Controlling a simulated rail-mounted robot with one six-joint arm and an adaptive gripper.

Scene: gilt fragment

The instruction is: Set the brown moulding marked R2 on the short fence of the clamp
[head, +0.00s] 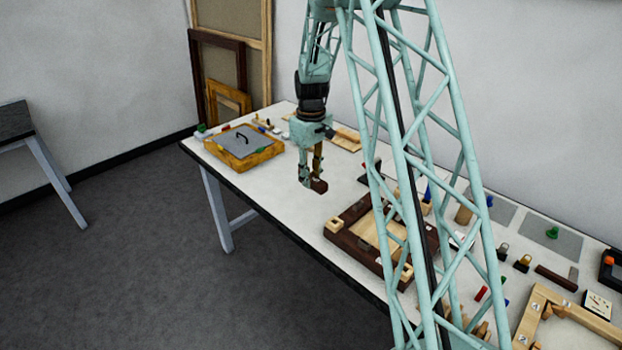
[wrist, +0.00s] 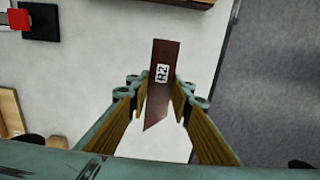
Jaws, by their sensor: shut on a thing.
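The brown moulding (wrist: 162,85) has a white label reading R2 facing the camera in the wrist view. One end is square and the other is cut at a slant. My gripper (wrist: 160,108) is shut on it, a yellow-lined finger on each side. In the head view the moulding (head: 319,186) hangs below my gripper (head: 312,178), over the left-middle of the table and apart from the dark frame. A pale wooden L-shaped piece with number labels (head: 538,306) lies at lower right; I cannot tell for sure whether it is the clamp.
A dark brown frame (head: 345,238) with pale corner pieces lies mid-table, partly behind my lattice arm. A wooden box with a grey top (head: 240,142) stands at the table's far left. A red block on a black base (wrist: 38,22) shows in the wrist view. Bare tabletop lies around my gripper.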

